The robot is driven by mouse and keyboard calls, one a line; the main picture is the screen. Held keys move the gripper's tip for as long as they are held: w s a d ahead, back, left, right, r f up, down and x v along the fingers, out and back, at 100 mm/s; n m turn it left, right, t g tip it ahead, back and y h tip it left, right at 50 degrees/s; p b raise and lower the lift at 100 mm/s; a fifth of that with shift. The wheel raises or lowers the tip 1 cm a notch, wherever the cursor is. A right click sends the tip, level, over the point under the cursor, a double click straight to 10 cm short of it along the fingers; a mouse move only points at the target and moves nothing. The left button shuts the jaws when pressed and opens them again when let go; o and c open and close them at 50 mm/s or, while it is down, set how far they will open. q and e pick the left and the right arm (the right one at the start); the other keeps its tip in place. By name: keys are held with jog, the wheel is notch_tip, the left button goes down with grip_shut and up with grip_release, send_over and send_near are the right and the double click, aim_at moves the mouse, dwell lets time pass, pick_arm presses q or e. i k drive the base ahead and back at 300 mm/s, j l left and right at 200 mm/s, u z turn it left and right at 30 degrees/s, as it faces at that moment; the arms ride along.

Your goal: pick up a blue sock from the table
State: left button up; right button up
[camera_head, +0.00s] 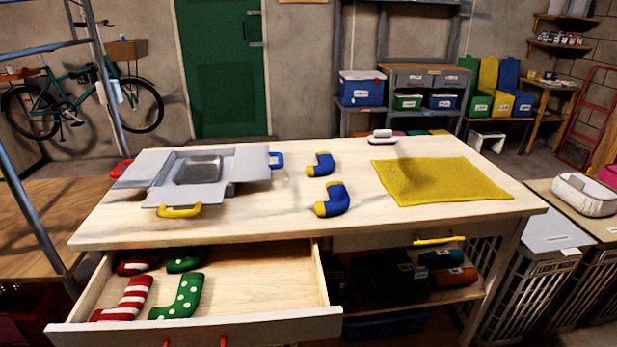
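Two blue socks with yellow ends lie apart on the light wooden table (290,215) in the head view. The nearer blue sock (337,199) is near the middle of the tabletop. The farther blue sock (321,165) lies just behind it, a little to the left. Both are fully visible, with nothing on top of them. Neither of my grippers shows in this view.
A grey box with open flaps (155,166) is left of the socks; a yellow cloth (440,178) is right. A white brush (382,137) lies at the back edge. The open drawer (255,285) in front holds red and green socks.

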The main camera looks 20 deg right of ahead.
aim_at(326, 165)
jog(key=l+u, duration=0.3)
jog(key=l, duration=0.5)
jog(key=k+l+u, duration=0.1)
jog(key=l+u, duration=0.25)
jog(key=l, duration=0.4)
